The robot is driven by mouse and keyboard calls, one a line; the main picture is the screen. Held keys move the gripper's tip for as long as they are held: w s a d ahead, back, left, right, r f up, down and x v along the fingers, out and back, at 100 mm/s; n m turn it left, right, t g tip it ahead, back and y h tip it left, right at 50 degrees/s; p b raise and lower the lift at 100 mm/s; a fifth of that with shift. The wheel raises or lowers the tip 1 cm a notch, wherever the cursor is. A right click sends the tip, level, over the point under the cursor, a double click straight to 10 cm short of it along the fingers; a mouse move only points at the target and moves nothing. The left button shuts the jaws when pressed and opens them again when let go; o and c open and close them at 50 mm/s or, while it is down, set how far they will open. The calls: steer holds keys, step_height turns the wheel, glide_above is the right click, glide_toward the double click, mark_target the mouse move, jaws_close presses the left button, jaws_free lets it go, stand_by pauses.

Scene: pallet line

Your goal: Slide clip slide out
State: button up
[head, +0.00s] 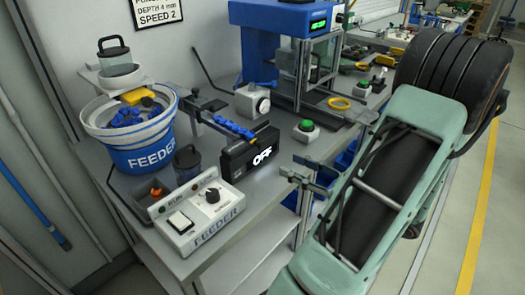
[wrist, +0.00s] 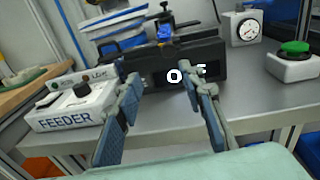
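A dark rail (head: 203,110) carries a row of blue clips (head: 233,129) from the feeder bowl towards a black box (head: 236,163) with white letters "OFF". I cannot tell which part is the clip slide. In the wrist view the black box (wrist: 150,70) lies ahead, beyond and partly between my fingers, with a blue clip (wrist: 165,35) showing above it. My gripper (head: 303,178) is open and empty, to the right of the black box and apart from it. Its two blue-padded fingers stand wide apart in the wrist view (wrist: 157,76).
The feeder bowl (head: 142,157) holds blue clips at the left. A control box (head: 187,231) labelled FEEDER stands in front of it. A dial gauge (head: 252,102), a green button (head: 306,126) and a blue press (head: 262,48) are behind.

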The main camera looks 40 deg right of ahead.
mark_target(264, 146)
steer(key=shift+m+t+h, duration=0.3)
steer(key=shift+m+h, duration=0.1)
steer(key=shift+m, duration=0.1)
steer(key=w, duration=1)
steer(key=shift+w+r, duration=0.15)
jaws_close()
steer(key=shift+d, duration=0.1)
